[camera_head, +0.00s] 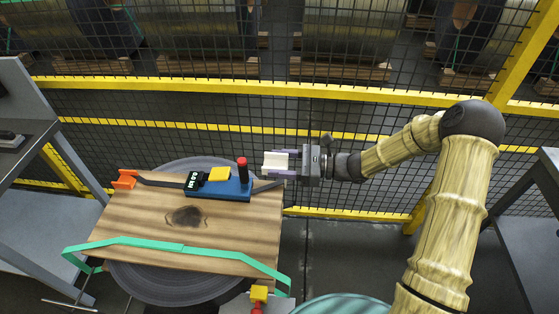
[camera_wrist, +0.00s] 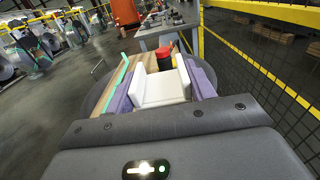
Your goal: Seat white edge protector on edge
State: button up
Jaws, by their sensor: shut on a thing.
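The white edge protector (camera_head: 275,161) is an angled piece held between the purple fingers of my gripper (camera_head: 283,163). My gripper points left, beside the far right corner of the wooden board (camera_head: 140,215). The protector looks raised and apart from the board's edge; its exact height is hard to tell. The board lies on a round dark grey coil (camera_head: 170,285). A green strap (camera_head: 180,248) crosses the board's near side.
A blue tool (camera_head: 225,188) with a yellow block and red-topped knob (camera_head: 242,163) stands on the board's far side, close to my gripper, on a dark strip with an orange end piece (camera_head: 125,179). A yellow-railed mesh fence (camera_head: 190,88) runs behind. Grey tables stand at both sides.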

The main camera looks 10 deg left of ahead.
jog(key=b, duration=0.2)
send_over(281, 195)
jog(key=shift+f, duration=2.45)
jog(key=shift+s+f, duration=0.1)
jog(key=shift+f, duration=0.15)
jog(key=shift+f, duration=0.1)
jog(key=shift+f+b, duration=0.4)
jog(key=shift+f, duration=0.35)
jog(key=shift+f, duration=0.25)
jog(key=shift+f+b, duration=1.4)
jog(key=shift+f, duration=0.85)
